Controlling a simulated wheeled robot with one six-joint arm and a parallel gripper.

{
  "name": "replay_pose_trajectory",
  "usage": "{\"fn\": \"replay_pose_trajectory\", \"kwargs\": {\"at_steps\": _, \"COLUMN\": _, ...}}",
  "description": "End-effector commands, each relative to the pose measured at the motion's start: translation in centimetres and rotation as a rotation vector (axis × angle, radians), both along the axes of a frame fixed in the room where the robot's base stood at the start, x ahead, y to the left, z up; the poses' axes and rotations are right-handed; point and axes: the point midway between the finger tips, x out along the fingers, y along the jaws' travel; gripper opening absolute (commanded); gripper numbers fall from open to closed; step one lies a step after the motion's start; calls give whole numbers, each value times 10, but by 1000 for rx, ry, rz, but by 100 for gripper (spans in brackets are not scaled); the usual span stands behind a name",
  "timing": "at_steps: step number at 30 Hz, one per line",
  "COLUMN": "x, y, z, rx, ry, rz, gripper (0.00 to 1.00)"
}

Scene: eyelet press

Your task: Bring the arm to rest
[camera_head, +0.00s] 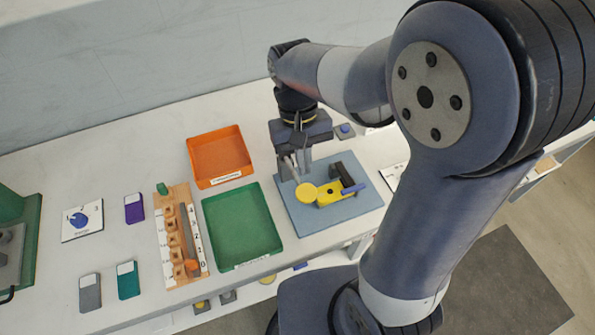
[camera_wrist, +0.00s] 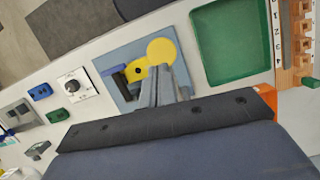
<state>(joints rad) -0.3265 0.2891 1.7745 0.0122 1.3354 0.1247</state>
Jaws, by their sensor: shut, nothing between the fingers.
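My gripper (camera_head: 297,167) is shut and empty, pointing down above the back left part of a blue mat (camera_head: 361,205). The eyelet press (camera_head: 330,193) stands on this mat, with a yellow body, a round yellow disc (camera_head: 306,192), a dark block and a blue lever (camera_head: 353,189). In the wrist view my gripper's fingers (camera_wrist: 166,72) are together, close beside the press's yellow disc (camera_wrist: 162,51) in the picture. I cannot tell the exact height of the fingers above the mat. My arm reaches over the table from the right.
An orange tray (camera_head: 219,178) and an empty green tray (camera_head: 243,248) lie left of the mat. A wooden rack with numbered slots (camera_head: 172,240) stands further left. Beyond it are a purple card (camera_head: 134,208), a picture card (camera_head: 82,220) and a green machine (camera_head: 28,218).

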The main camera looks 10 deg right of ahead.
Motion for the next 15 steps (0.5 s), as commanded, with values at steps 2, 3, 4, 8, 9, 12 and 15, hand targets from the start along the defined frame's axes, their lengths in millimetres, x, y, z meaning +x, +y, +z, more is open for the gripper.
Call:
{"fn": "replay_pose_trajectory", "kwargs": {"at_steps": 2, "x": 0, "y": 0, "z": 1, "rx": 0, "ry": 0, "rz": 0, "gripper": 0}}
{"fn": "replay_pose_trajectory", "kwargs": {"at_steps": 3, "x": 0, "y": 0, "z": 1, "rx": 0, "ry": 0, "rz": 0, "gripper": 0}}
{"fn": "replay_pose_trajectory", "kwargs": {"at_steps": 4, "x": 0, "y": 0, "z": 0, "rx": 0, "ry": 0, "rz": 0, "gripper": 0}}
{"fn": "replay_pose_trajectory", "kwargs": {"at_steps": 8, "x": 0, "y": 0, "z": 0, "rx": 0, "ry": 0, "rz": 0, "gripper": 0}}
{"fn": "replay_pose_trajectory", "kwargs": {"at_steps": 9, "x": 0, "y": 0, "z": 0, "rx": 0, "ry": 0, "rz": 0, "gripper": 0}}
{"fn": "replay_pose_trajectory", "kwargs": {"at_steps": 12, "x": 0, "y": 0, "z": -2, "rx": 0, "ry": 0, "rz": 0, "gripper": 0}}
{"fn": "replay_pose_trajectory", "kwargs": {"at_steps": 15, "x": -1, "y": 0, "z": -6, "rx": 0, "ry": 0, "rz": 0, "gripper": 0}}
